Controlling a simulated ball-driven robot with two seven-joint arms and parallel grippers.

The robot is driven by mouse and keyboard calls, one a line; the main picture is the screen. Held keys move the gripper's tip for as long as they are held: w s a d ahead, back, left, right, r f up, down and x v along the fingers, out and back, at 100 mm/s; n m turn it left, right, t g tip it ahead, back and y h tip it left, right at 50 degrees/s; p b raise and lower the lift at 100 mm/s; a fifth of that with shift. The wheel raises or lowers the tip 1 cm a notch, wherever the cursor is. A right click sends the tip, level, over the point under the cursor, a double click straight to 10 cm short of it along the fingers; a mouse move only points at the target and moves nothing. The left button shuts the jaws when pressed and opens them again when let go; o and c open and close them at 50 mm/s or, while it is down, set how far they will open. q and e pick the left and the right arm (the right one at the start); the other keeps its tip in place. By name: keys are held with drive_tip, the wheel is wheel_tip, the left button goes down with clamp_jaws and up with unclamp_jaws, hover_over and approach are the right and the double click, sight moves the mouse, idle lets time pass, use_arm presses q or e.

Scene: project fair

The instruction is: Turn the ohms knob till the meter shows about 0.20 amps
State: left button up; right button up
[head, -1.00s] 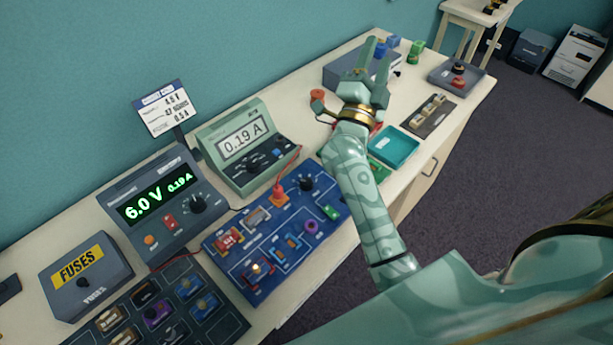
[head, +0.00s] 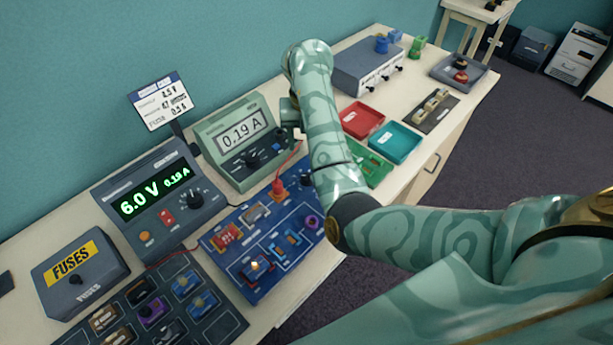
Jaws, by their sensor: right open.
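The meter (head: 228,160) stands at the back of the table, and its display reads 0.19 A. The blue circuit board (head: 216,244) lies in front of it, with a black knob (head: 304,179) at its upper right, partly behind my right forearm. I cannot read the knob's label or pointer. My right gripper (head: 290,116) is just right of the meter, above and apart from the board knob. It is open and mostly hidden by my wrist; its fingertips are hard to make out. My left gripper is not in view.
A power supply (head: 146,241) showing 6.0 V and 0.19 A stands left of the meter, with a card (head: 162,104) behind it. A fuse box (head: 100,280) and dark parts tray (head: 235,325) are at left. Red (head: 362,119) and teal (head: 396,142) trays lie right of my forearm.

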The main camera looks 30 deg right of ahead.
sight(307, 176)
wheel_tip(307, 176, down, 12)
drive_tip(key=b, duration=0.6)
drive_tip(key=shift+f+b, duration=0.15)
drive_tip(key=shift+b, duration=0.2)
drive_tip(key=c, duration=1)
drive_tip(key=shift+r+n+p, duration=0.35)
drive_tip(key=shift+n+p, duration=0.15)
drive_tip(key=shift+p, duration=0.3)
drive_tip(key=shift+f+n, duration=0.1)
drive_tip(key=shift+n, duration=0.2)
drive_tip(key=shift+f, duration=0.2)
